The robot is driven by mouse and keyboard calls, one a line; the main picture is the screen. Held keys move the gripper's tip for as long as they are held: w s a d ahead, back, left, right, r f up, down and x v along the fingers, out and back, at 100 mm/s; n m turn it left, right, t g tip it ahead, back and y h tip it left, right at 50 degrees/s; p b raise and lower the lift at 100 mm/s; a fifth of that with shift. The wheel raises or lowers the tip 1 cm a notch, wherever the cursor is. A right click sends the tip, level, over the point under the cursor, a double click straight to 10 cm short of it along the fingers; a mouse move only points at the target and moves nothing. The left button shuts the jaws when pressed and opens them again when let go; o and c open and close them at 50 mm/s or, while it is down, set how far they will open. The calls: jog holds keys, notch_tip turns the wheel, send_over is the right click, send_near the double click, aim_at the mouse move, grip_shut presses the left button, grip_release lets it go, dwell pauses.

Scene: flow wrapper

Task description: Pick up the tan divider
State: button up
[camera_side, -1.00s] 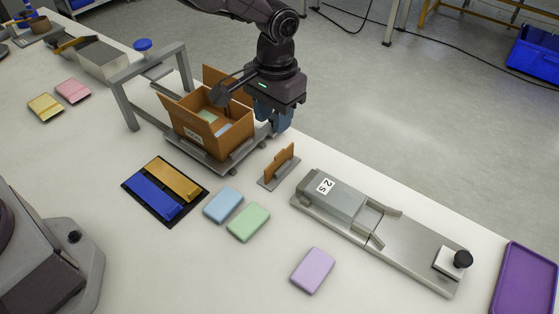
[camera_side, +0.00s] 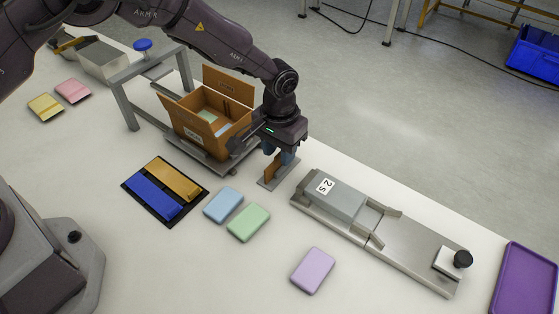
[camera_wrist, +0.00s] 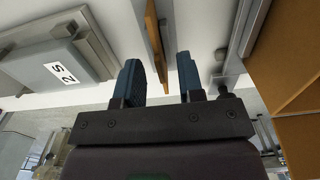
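The tan divider (camera_side: 272,169) stands upright in a small grey stand (camera_side: 267,184) between the open box and the grey machine. My gripper (camera_side: 283,160) is over the stand, pointing down, and hides part of the divider. In the wrist view, the divider (camera_wrist: 154,34) shows as a thin edge-on strip. My gripper (camera_wrist: 159,72) is open there, with one blue finger on each side of the strip's line. Gaps show between the strip and both fingers. I cannot tell how far down the fingers reach along it.
Blue (camera_side: 223,205) and green (camera_side: 248,222) packs lie in front. The front table is mostly free.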

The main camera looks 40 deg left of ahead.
jog(key=shift+f, duration=0.8)
grip_shut()
jog(key=shift+r, duration=0.1)
jog(key=shift+w+r, duration=0.1)
jog(key=shift+r, duration=0.4)
jog(key=r, duration=0.2)
jog(key=shift+s+r, duration=0.2)
jog(key=shift+r, duration=0.1)
jog(key=s+a+r, duration=0.5)
jog(key=s+r, duration=0.4)
jog(key=s, duration=0.3)
jog(key=shift+s+r, duration=0.15)
jog(key=shift+s, duration=0.25)
